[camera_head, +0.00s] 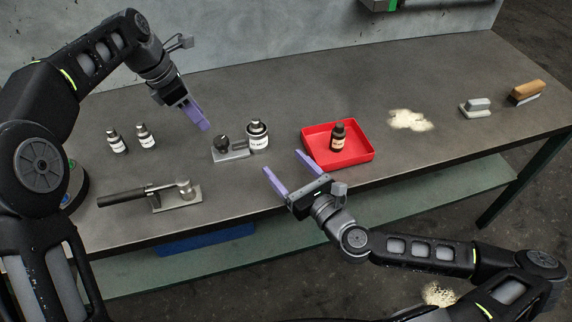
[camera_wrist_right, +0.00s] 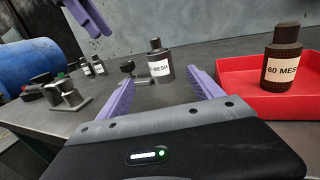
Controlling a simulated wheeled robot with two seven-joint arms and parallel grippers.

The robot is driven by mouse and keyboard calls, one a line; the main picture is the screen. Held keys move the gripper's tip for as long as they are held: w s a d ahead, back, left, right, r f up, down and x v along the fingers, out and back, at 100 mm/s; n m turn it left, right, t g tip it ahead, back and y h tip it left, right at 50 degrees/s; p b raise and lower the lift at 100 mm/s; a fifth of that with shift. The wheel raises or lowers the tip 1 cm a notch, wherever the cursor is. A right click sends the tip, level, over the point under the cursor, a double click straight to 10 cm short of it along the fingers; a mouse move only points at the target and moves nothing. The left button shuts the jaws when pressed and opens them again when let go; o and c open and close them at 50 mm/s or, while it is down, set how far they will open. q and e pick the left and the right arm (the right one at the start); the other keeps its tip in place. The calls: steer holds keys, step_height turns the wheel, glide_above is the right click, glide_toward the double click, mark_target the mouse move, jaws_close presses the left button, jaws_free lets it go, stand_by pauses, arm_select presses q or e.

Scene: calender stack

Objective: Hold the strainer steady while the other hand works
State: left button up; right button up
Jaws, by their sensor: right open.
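A dark, bottle-shaped piece with a white label (camera_head: 257,135) stands upright on the bench beside a small metal stand with a black knob (camera_head: 231,153). In the right wrist view its label (camera_wrist_right: 159,68) shows "MESH"; I cannot tell whether this is the strainer. A similar dark piece, labelled "60 MESH" (camera_wrist_right: 282,68), stands in the red tray (camera_head: 362,155). My left gripper (camera_head: 203,122) is above the bench, behind and left of the stand; its finger gap is unclear. My right gripper (camera_head: 282,162) is open and empty over the front edge, apart from the labelled pieces.
Two smaller labelled bottles (camera_head: 117,142) stand at the left. A black-handled metal fixture (camera_head: 170,195) lies at the front left. Pale powder (camera_head: 410,120), a grey block (camera_head: 475,106) and a wooden brush (camera_head: 526,92) are at the right. A wall closes the back.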

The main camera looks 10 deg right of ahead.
mark_target(263, 140)
steer(key=x, duration=1.2)
steer(key=shift+c, duration=0.5)
jaws_close()
stand_by(0.3)
